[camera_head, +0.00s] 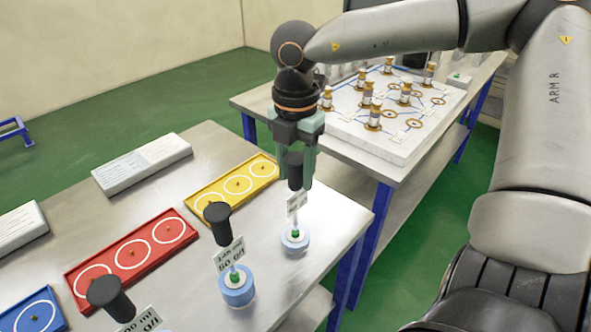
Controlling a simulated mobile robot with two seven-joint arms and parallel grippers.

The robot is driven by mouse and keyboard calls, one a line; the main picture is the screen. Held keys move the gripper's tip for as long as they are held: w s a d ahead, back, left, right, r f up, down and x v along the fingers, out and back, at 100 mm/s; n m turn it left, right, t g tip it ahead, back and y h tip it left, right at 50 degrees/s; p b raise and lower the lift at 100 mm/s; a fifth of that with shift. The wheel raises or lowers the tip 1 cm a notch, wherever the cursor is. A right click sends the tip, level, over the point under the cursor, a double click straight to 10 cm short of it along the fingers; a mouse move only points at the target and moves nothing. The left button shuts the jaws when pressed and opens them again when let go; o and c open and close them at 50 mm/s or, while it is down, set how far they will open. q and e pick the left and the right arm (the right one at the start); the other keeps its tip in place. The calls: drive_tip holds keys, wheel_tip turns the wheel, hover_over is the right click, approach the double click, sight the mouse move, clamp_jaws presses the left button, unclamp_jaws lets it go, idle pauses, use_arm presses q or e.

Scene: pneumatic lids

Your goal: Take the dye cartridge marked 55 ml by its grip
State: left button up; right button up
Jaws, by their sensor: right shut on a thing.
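Three dye cartridges stand along the right edge of the near metal table, each with a black grip on a thin stem and a white label. My right gripper (297,165) points down and is shut on the black grip of the farthest cartridge (294,241). That cartridge is upright with its pale blue base at the table top; its label is too small to read. The middle cartridge (236,290) has a taller blue base and a label ending in "50 g/l". The nearest cartridge (107,294) is cut off by the lower edge. My left gripper is out of view.
A yellow tray (213,189), a red tray (110,250) and a blue tray (52,297) with white rings lie left of the cartridges. White blocks (140,165) lie behind them. A second table (262,100) holds a white board (393,148) with several brown-and-white spools.

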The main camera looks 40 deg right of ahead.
clamp_jaws()
drive_tip(key=shift+r, duration=0.1)
wheel_tip(320, 180, up, 18)
drive_tip(key=shift+p, duration=0.45)
idle(0.4)
